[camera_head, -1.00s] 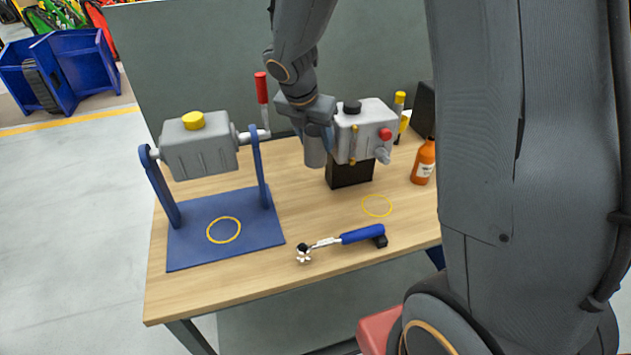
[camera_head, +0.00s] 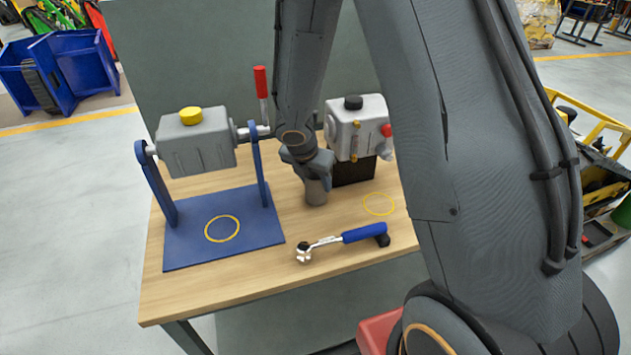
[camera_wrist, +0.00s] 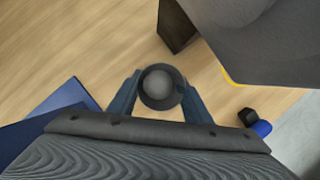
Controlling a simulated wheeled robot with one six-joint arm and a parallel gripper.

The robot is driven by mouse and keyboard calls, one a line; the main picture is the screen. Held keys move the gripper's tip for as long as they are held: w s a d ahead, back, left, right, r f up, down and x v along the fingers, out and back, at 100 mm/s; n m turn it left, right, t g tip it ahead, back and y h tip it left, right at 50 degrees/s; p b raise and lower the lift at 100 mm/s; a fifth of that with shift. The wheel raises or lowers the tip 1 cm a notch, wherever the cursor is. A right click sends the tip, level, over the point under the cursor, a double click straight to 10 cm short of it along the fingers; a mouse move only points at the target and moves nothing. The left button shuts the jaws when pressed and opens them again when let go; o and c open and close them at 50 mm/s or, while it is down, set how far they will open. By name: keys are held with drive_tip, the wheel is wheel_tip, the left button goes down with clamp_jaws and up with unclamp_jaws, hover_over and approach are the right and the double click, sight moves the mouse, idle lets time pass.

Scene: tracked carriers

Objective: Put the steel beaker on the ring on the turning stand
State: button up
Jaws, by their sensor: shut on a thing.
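The steel beaker (camera_head: 316,191) is a grey cylinder held upright below my gripper (camera_head: 309,170). In the wrist view the beaker (camera_wrist: 159,88) sits between the two fingers of my gripper (camera_wrist: 158,95), which is shut on it. The beaker is low over the wooden table, between the stand and the grey box; I cannot tell whether it touches the table. The turning stand has a blue base (camera_head: 185,255) with two uprights and a grey block (camera_head: 196,148) between them. A yellow ring (camera_head: 222,229) is marked on the blue base, left of my gripper.
A grey box (camera_head: 357,120) on a black block stands behind right of my gripper. Another yellow ring (camera_head: 379,204) is on the table. A blue-handled ratchet (camera_head: 345,237) lies at the front. A red-topped lever (camera_head: 261,85) rises at the stand's right. Bare table (camera_head: 290,225) separates beaker and base.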

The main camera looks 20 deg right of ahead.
drive_tip(key=o, duration=0.7)
drive_tip(key=shift+f, duration=0.15)
drive_tip(key=shift+c, duration=0.2)
drive_tip(key=o, duration=0.4)
drive_tip(key=shift+o, duration=0.2)
